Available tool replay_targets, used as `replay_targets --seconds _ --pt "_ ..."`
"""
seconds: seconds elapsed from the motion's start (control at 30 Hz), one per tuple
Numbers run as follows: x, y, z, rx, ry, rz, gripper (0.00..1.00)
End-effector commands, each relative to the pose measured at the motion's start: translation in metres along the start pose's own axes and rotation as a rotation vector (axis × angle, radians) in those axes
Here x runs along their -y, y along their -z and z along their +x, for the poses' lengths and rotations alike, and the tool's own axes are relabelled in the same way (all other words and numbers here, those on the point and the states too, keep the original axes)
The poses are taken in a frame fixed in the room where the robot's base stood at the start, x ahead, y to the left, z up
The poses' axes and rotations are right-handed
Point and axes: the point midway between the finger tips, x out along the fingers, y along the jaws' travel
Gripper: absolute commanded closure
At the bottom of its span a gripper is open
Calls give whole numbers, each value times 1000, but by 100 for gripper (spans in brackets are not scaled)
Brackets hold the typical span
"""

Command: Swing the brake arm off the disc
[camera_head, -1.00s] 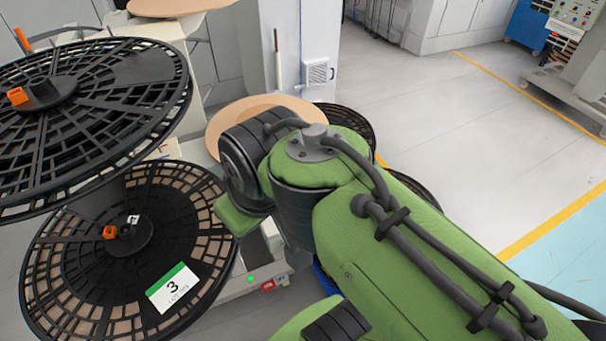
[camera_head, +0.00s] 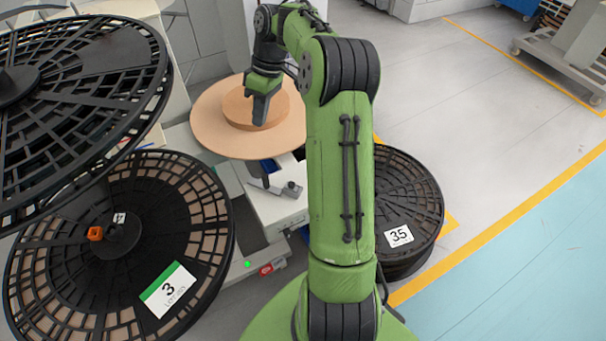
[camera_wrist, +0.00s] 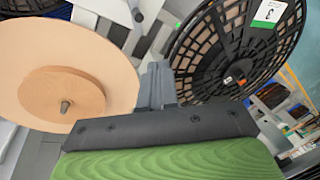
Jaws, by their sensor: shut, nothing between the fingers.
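A wide tan disc (camera_head: 212,135) with a smaller round tan block on it lies at the centre back in the head view. It also fills the left of the wrist view (camera_wrist: 35,50), where a short grey spindle stands from its hub. A dark upright lever on a grey bracket (camera_head: 291,190), probably the brake arm, is at the disc's near edge; I cannot tell if it touches the disc. My gripper (camera_head: 261,112) points down in front of the tan block, shut and empty. Its fingers (camera_wrist: 158,84) show between disc and black reel in the wrist view.
A black reel labelled 3 (camera_head: 190,225) stands at the left, below another large black reel (camera_head: 95,110). Several stacked black reels labelled 35 (camera_head: 425,205) lie right of my arm. A green light and red switch (camera_head: 268,269) are on the station's front. Open floor lies at the right.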

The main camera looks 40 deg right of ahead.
Motion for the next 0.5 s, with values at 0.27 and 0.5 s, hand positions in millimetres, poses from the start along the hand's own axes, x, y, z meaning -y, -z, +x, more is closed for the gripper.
replay_targets --seconds 0.27,0.5 --pt "-146 -116 89 -219 191 -42 100" --pt "-169 -159 121 -296 209 -50 100"
